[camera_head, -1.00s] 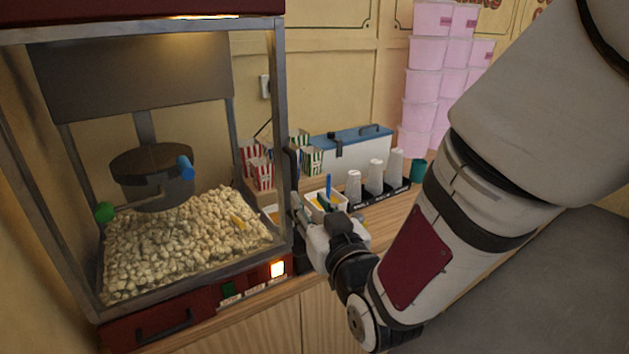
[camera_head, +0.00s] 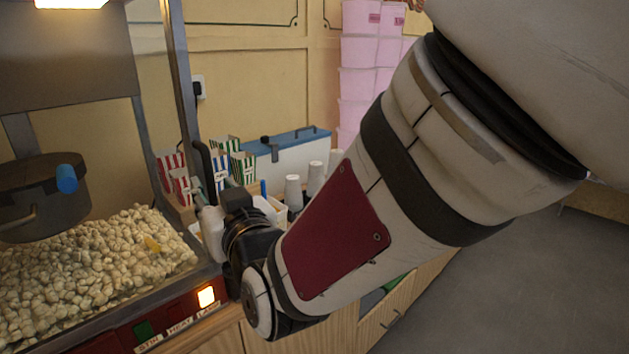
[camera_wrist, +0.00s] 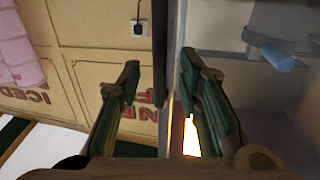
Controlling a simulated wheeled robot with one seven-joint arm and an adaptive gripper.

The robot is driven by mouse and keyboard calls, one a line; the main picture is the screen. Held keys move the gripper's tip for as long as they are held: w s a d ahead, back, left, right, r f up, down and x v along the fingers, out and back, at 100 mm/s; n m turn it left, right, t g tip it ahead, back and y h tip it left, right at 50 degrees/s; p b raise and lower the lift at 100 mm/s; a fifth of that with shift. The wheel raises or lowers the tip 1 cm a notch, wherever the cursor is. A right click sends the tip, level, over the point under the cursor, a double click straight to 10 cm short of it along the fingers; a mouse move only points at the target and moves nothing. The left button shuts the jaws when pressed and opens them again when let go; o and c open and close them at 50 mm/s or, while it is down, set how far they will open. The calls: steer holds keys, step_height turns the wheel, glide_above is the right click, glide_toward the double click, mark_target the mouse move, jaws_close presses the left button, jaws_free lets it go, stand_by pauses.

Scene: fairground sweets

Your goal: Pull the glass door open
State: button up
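The popcorn machine's glass door fills the left of the head view, with a grey metal post (camera_head: 178,85) along its right edge. It looks shut. A dark upright handle (camera_head: 204,165) stands beside the post. In the wrist view the handle (camera_wrist: 160,45) runs upright between the fingers, next to the post (camera_wrist: 177,50). My gripper (camera_wrist: 160,75) is open, with one green-padded finger on each side of the handle. I cannot tell whether either finger touches it. In the head view my wrist hides most of the gripper (camera_head: 212,222).
Popcorn (camera_head: 90,270) and a dark kettle (camera_head: 40,195) are behind the glass. Pink tubs (camera_head: 358,85) are stacked behind. Grey floor (camera_head: 520,270) is clear at the right.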

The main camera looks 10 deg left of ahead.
mark_target(211, 185)
steer(key=shift+x, duration=1.95)
steer(key=shift+c, duration=0.4)
jaws_close()
